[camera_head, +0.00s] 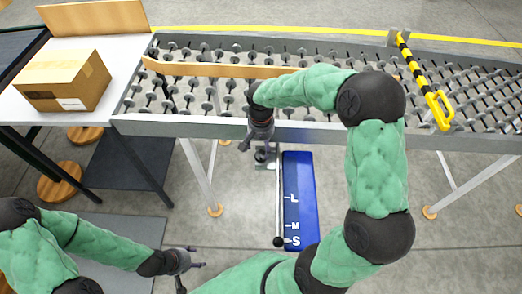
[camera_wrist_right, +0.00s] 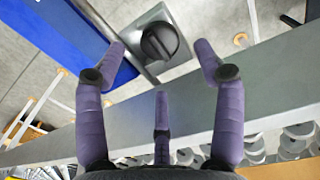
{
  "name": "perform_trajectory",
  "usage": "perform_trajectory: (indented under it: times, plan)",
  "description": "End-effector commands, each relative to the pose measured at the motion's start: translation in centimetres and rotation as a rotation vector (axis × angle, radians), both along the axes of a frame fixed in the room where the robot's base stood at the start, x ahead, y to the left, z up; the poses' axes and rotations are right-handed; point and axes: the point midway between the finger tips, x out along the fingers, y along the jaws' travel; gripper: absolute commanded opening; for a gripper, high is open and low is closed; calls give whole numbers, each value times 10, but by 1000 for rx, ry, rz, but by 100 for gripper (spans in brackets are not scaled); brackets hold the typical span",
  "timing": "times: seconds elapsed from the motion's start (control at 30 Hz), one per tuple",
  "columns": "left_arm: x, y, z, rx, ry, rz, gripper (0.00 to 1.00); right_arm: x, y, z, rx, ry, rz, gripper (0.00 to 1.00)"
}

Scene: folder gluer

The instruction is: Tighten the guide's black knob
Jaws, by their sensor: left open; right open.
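The black knob (camera_wrist_right: 159,41) sits on a grey metal bracket (camera_wrist_right: 172,66) in the right wrist view. In the head view the knob (camera_head: 261,155) shows small below the conveyor's front rail, partly hidden by my right gripper (camera_head: 257,146). In the wrist view the right gripper (camera_wrist_right: 160,66) is open, its fingers spread, with the knob framed between the two outer fingertips and apart from them. My left gripper (camera_head: 190,271) is open and empty, low at the left over the floor. A wooden bar (camera_head: 215,70) lies along the rollers; I cannot tell whether it is the guide.
A blue panel marked L, M, S (camera_head: 300,200) and a thin rod with a black ball end (camera_head: 278,241) are below the bracket. The roller conveyor (camera_head: 330,132) spans the back, with a yellow-black handle (camera_head: 425,80). A cardboard box (camera_head: 62,80) stands on the left table.

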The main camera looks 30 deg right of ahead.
Motion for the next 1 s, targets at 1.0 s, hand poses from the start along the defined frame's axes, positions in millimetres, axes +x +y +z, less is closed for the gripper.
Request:
perform_trajectory:
  times: [1.0]
  plan:
    - [0, 0, 0, 0, 0, 0, 58, -1, 0, 74, 1, 2, 0, 70]
